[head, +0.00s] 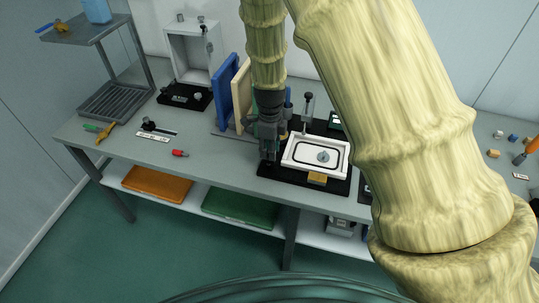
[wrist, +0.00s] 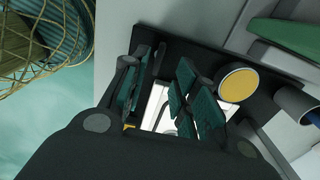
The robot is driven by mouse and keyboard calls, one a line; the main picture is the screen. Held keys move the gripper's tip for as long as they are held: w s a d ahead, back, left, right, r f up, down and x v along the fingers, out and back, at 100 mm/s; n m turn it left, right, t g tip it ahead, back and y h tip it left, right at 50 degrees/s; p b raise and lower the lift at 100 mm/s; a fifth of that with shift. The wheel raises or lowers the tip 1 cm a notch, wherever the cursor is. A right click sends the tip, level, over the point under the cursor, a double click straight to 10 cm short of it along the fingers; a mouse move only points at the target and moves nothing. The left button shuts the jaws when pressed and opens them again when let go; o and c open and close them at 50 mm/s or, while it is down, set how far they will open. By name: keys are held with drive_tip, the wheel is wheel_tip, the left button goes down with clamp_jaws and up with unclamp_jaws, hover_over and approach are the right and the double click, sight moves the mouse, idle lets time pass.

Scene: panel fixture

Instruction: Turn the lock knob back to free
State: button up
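A white panel (head: 300,166) with a dark outline lies on a black base plate (head: 277,172) on the bench. A round grey-blue knob (head: 323,156) sits on it; I cannot tell whether this is the lock knob or how it is turned. My gripper (head: 268,152) points down at the panel's left side. In the wrist view its fingers (wrist: 168,95) stand apart with nothing held between them, and part of the white panel (wrist: 157,105) shows beyond. A round yellow-faced disc with a grey rim (wrist: 238,85) is beside the right finger, apart from it.
An upright lever with a black ball (head: 307,98) stands behind the panel. Blue (head: 224,92) and cream (head: 242,95) boards stand left of my arm. A red piece (head: 180,153) lies on the clearer bench to the left.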

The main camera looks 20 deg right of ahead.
sight(269, 162)
drive_tip(key=shift+s+f, duration=0.2)
drive_tip(key=shift+f, duration=0.25)
drive_tip(key=shift+f+p, duration=0.4)
drive_tip(key=shift+f, duration=1.05)
drive_tip(key=shift+w+f, duration=0.1)
clamp_jaws()
